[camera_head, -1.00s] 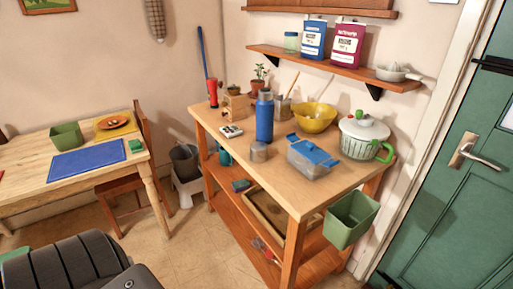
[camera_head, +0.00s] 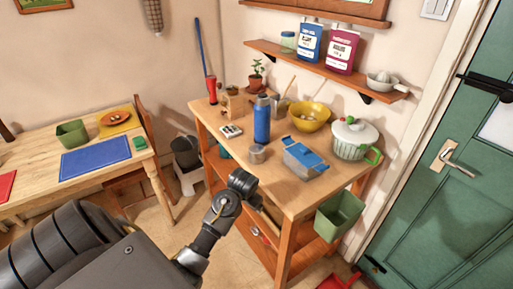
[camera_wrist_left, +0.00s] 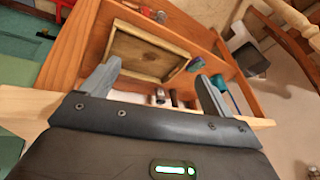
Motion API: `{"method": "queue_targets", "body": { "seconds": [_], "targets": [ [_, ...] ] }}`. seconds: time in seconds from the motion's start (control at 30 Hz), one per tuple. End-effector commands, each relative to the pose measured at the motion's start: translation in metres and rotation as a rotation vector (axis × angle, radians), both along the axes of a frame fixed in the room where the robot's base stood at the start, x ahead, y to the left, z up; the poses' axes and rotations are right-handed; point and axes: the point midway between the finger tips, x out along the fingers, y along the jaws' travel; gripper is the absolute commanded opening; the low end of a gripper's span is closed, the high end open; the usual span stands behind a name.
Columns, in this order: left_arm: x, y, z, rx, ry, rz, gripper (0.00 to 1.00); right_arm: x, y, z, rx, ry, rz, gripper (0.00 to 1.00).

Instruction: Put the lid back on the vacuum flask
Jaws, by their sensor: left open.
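The vacuum flask (camera_head: 262,122) is a blue bottle with a grey top, upright on the wooden workbench (camera_head: 297,197). A small silvery cylinder (camera_head: 257,154), which looks like its lid, stands on the bench just in front of the flask, apart from it. My left arm reaches in from the lower left, its end (camera_head: 243,182) near the bench's front left edge, short of the cylinder. In the left wrist view my left gripper (camera_wrist_left: 157,86) is open and empty, its fingers pointing at the bench's lower shelves. Neither flask nor cylinder shows there. My right gripper is out of view.
A blue-lidded container (camera_head: 304,160), a white-lidded pot (camera_head: 353,139) with green handles and a yellow bowl (camera_head: 310,117) stand on the bench. A green bin (camera_head: 340,214) hangs at its right end. A wooden tray (camera_wrist_left: 146,58) lies on a lower shelf.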

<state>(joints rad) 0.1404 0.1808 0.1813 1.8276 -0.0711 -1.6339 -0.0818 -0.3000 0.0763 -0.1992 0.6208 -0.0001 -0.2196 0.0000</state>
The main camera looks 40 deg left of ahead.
Motion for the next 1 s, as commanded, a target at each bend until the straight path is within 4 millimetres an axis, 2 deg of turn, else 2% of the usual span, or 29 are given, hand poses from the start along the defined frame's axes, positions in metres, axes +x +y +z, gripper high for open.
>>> {"method": "queue_targets", "body": {
  "seconds": [0.03, 0.37, 0.6, 0.7, 0.8, 1.0],
  "targets": [
    [0.012, 0.009, 0.013, -0.002, -0.008, 0.016, 0.87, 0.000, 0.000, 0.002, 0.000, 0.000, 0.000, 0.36],
    [0.077, 0.056, 0.074, -0.057, -0.040, 0.102, 0.87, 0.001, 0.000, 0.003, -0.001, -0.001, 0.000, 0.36],
    [0.126, 0.090, 0.140, -0.152, -0.077, 0.155, 0.87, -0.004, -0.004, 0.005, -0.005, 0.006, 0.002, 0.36],
    [0.135, 0.096, 0.156, -0.182, -0.084, 0.162, 0.87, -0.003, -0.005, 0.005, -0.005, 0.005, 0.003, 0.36],
    [0.139, 0.099, 0.163, -0.196, -0.086, 0.164, 0.87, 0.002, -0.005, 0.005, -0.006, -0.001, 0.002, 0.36],
    [0.140, 0.099, 0.164, -0.199, -0.084, 0.163, 0.87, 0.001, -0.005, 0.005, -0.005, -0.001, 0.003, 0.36]
  ]
}}
